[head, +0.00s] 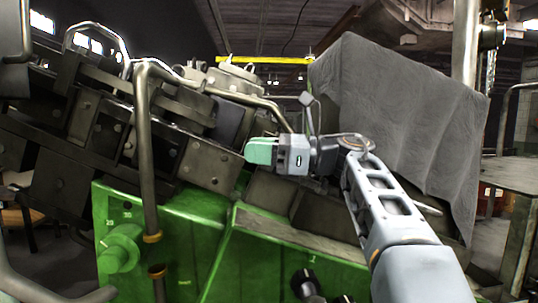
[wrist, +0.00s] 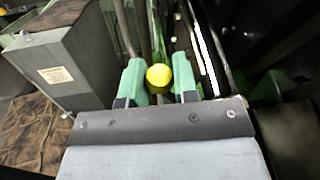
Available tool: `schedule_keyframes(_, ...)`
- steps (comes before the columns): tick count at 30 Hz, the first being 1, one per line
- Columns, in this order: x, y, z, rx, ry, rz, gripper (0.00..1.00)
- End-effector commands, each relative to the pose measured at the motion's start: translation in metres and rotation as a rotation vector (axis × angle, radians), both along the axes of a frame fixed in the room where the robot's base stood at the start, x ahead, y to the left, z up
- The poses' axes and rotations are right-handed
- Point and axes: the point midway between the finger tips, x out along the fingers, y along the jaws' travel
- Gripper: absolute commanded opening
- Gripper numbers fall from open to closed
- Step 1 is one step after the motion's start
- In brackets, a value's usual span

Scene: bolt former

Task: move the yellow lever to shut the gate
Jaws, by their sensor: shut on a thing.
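My gripper (wrist: 158,82) has two pale green fingers, and between them in the wrist view is a round yellow knob (wrist: 158,76), which looks like the end of the yellow lever. The fingers are shut on the knob. In the head view my gripper (head: 259,151) reaches left in front of the machine's dark blocks. The knob is hidden there by the fingers. I cannot make out the gate in either view.
The green machine base (head: 180,225) with pipes stands below and left of my gripper. A grey covered block (head: 395,120) rises behind my arm. A bent metal pipe (head: 145,150) stands left of the gripper. In the wrist view a grey box (wrist: 65,55) lies to the left.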

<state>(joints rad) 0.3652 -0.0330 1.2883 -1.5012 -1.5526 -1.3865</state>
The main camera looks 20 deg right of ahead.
Motion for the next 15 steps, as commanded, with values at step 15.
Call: schedule_keyframes(15,-0.0012,0.0023,0.0004,0.003,-0.003,0.019,0.31)
